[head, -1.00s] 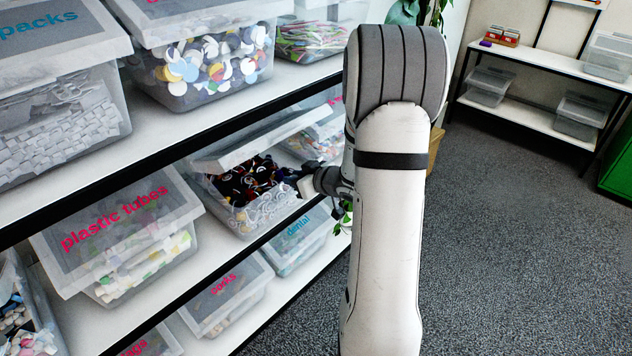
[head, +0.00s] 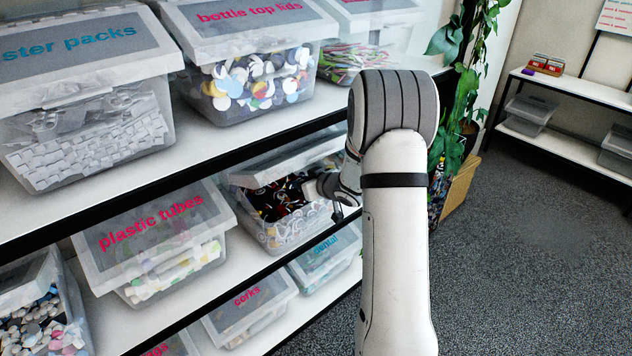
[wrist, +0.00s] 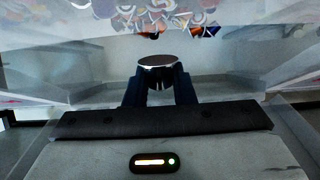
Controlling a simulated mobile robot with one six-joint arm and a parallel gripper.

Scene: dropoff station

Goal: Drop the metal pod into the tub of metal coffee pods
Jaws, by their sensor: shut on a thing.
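The metal pod (wrist: 158,61) shows in the wrist view as a round, shiny piece with a dark top. My gripper (wrist: 159,78) is shut on it with two dark fingers. In the head view my gripper (head: 322,188) is at the right end of an open clear tub (head: 290,236) on the middle shelf, and the pod cannot be made out there. The tub holds dark and coloured pods (head: 277,196), and its lid (head: 285,158) is tilted up at the back. In the wrist view, coloured pieces (wrist: 165,16) lie beyond the pod behind clear plastic.
The shelf above sits close over the tub, with a bottle top lids tub (head: 250,95) on it. A plastic tubes tub (head: 160,245) stands to the left. Corks (head: 250,305) and dental (head: 325,258) tubs are below. A plant (head: 465,90) stands right of the shelves. Open floor lies at right.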

